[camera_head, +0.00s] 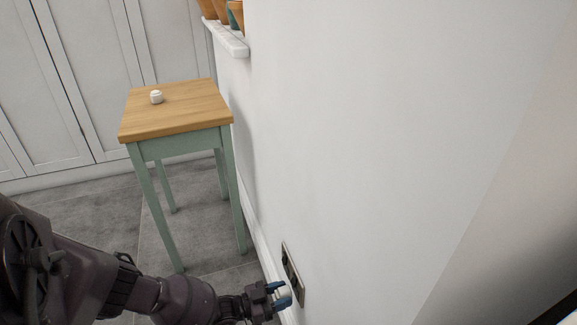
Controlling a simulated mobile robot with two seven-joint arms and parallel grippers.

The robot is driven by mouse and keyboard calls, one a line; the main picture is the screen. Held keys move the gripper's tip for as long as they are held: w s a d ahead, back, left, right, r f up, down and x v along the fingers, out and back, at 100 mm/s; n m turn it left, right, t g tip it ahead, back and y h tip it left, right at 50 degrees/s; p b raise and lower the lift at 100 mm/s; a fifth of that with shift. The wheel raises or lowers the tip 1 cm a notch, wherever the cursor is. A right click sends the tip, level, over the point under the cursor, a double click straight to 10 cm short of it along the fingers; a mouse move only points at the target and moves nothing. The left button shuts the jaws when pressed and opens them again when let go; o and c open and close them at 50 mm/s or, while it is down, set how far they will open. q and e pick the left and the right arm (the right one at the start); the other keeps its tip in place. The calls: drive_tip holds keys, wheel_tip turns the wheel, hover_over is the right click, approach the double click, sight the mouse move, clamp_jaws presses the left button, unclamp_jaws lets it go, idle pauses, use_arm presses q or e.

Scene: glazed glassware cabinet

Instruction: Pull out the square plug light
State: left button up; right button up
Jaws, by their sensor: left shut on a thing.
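The square plug light (285,292) is a small pale block low at the wall, seen between the blue fingertips of my left gripper (279,293). My left gripper is shut on it. The wall socket (292,272) is a metal plate with dark parts, set low on the white wall just right of the gripper. I cannot tell whether the plug light touches the socket or stands apart from it. My left arm comes in from the lower left. My right gripper is not in view.
A small wooden-topped table (178,108) with green legs stands against the wall, with a small white object (156,97) on top. A white shelf (226,38) with pots is above. White cabinet doors (85,70) line the back. Grey floor is free around the table legs.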

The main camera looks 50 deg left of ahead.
sight(279, 295)
use_arm(q)
drive_tip(key=shift+v, duration=2.3)
idle(0.4)
